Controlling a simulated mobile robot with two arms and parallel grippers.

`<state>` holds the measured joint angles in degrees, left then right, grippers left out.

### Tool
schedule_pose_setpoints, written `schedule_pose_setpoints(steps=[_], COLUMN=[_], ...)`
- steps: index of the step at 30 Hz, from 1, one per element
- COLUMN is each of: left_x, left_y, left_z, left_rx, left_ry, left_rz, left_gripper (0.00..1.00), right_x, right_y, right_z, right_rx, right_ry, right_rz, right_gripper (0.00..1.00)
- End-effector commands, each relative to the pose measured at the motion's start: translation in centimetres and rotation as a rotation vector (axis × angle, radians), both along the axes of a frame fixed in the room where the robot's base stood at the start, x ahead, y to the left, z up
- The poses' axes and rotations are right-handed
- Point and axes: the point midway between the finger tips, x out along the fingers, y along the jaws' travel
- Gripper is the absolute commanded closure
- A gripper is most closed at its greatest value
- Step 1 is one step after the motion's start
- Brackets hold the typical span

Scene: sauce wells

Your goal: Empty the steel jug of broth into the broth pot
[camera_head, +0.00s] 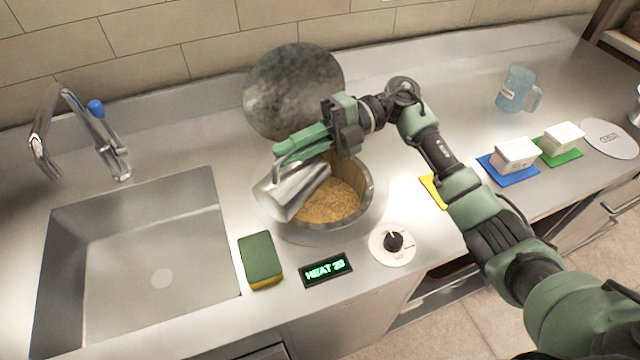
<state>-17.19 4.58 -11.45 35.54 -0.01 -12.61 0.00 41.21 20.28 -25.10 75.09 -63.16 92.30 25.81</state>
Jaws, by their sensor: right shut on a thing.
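The steel jug (291,190) is tilted over the left side of the broth pot (369,182), its body lying low to the left and its handle side up at my right gripper. The pot is set in the counter and holds a golden-brown, grainy-looking content (334,203). My right gripper (285,150) is shut on the jug near its handle, above the pot's back left rim. The jug's inside is hidden, and I cannot see any stream of broth. My left gripper does not show.
A dark round lid (294,88) stands behind the pot. A sponge (261,260), a display reading HEAT (327,270) and a knob (393,242) lie in front. A sink (140,260) is left. White blocks (515,155) on coloured mats and a blue clear jug (516,90) stand right.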

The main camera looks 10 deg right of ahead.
Motion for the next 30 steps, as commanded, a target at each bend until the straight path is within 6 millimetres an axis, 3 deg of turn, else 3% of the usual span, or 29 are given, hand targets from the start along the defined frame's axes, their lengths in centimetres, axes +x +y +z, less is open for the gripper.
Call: schedule_pose_setpoints(steps=[30], left_x=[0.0], left_y=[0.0], left_z=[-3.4], left_rx=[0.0], left_ry=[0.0], left_rz=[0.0], left_gripper=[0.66], right_x=[2.3], right_y=[-2.6], right_z=[1.0], right_rx=[0.185], right_ry=[0.16], right_rz=[-0.001], right_gripper=[1.0])
